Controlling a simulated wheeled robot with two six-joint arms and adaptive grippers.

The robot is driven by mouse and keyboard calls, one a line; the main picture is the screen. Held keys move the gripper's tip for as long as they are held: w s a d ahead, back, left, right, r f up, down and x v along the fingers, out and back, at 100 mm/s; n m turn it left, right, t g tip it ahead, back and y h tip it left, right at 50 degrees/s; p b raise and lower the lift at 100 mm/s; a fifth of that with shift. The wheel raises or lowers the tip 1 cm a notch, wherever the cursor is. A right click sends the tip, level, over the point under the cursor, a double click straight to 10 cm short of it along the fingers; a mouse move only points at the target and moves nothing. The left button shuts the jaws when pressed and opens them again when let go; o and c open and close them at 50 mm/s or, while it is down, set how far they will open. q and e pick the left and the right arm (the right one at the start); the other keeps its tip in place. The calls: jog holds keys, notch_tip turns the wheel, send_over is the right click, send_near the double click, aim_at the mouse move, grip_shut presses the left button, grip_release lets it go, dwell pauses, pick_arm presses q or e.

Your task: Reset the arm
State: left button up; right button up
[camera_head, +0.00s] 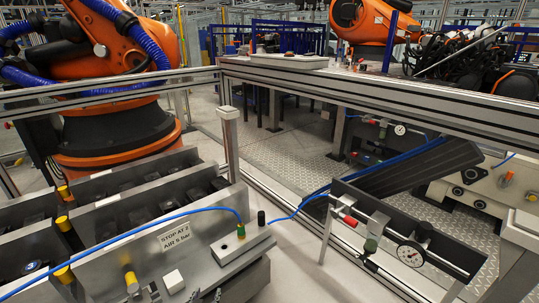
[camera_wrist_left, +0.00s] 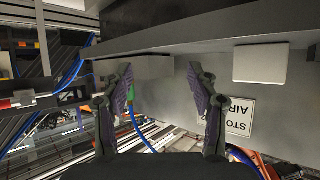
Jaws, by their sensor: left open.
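Behind the fingers is a grey panel; the sign (camera_wrist_left: 239,117) is partly covered by the right-hand finger. Whether the fingers touch the panel I cannot tell. My right gripper is not in view.
A blue hose (camera_head: 150,230) runs over the fixture to a fitting on a metal block (camera_head: 240,258). A pressure gauge (camera_head: 410,255) sits on a rail at right. A white block (camera_head: 173,281) is close by the gripper. An orange robot (camera_head: 115,60) stands behind left.

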pick_arm(q)
jog(key=s+a+f+g+p, duration=0.2)
jog(key=s+p, duration=0.3)
jog(key=s, duration=1)
jog(key=s+a+f+g+p, duration=0.2)
jog(key=s+f+g+p, duration=0.2)
jog(key=s, duration=1.2)
jog(key=s+a+f+g+p, duration=0.1)
jog(key=s+f+g+p, duration=0.2)
jog(key=s, duration=1.3)
jog(key=g+p, duration=0.2)
jog(key=p, duration=0.1)
jog(key=shift+a+y, duration=0.4)
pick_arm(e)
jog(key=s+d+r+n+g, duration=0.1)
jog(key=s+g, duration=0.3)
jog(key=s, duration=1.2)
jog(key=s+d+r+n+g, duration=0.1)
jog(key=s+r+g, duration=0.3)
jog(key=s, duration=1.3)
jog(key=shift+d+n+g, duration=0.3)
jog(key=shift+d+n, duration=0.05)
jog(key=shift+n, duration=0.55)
pick_arm(q)
jog(key=shift+w, duration=0.15)
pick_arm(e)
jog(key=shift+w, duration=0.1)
